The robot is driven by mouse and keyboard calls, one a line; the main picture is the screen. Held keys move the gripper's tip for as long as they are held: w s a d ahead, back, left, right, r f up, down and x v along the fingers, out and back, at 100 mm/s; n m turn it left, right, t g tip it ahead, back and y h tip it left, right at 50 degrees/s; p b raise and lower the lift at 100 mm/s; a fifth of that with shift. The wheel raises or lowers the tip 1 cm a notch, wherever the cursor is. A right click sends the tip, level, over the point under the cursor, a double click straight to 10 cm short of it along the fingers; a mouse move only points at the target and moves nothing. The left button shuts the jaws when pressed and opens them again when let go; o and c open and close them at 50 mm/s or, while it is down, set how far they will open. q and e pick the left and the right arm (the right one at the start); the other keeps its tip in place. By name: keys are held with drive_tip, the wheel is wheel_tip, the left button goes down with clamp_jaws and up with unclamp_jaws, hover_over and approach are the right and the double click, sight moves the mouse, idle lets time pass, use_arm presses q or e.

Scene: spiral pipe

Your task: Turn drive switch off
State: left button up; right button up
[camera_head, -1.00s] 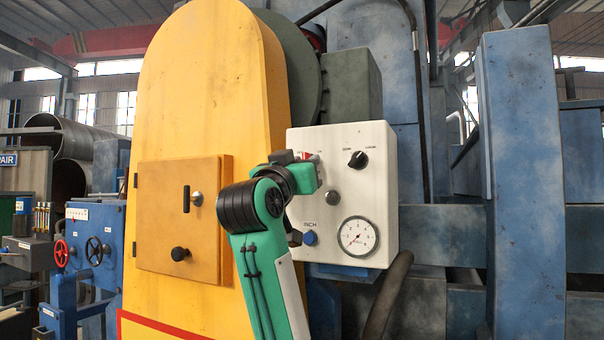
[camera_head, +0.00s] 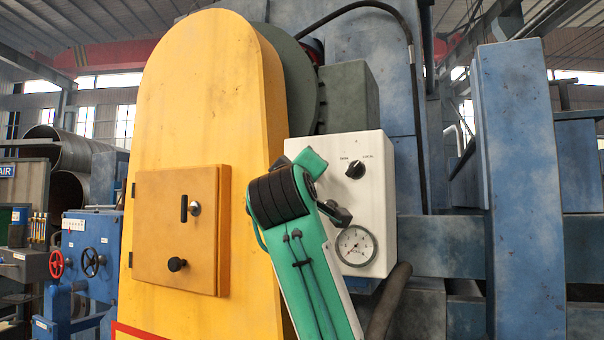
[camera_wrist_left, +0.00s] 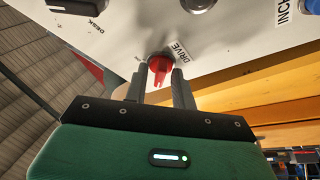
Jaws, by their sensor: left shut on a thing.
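The red drive switch (camera_wrist_left: 160,67) sits on the white control box beside the word DRIVE in the left wrist view. My left gripper (camera_wrist_left: 159,79) has its two dark fingers on either side of the switch's red handle, shut on it. In the head view my green left arm covers the switch and the gripper fingers. The control box (camera_head: 377,215) shows to the right of that arm. My right gripper is in neither current view.
The box also carries a black selector knob (camera_head: 355,170) and a round gauge (camera_head: 355,246). The blue INCH button (camera_wrist_left: 313,7) shows at the wrist view's edge. A yellow housing (camera_head: 215,110) with a small door stands left; a blue post (camera_head: 525,190) stands right.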

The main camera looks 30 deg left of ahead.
use_arm(q)
drive_tip(key=shift+r, duration=0.1)
idle(0.5)
drive_tip(key=o, duration=0.6)
drive_tip(key=shift+o, duration=0.2)
drive_tip(key=shift+s, duration=0.1)
drive_tip(key=b+v, duration=0.6)
drive_tip(key=v, duration=0.7)
drive_tip(key=shift+s+d+b, duration=0.3)
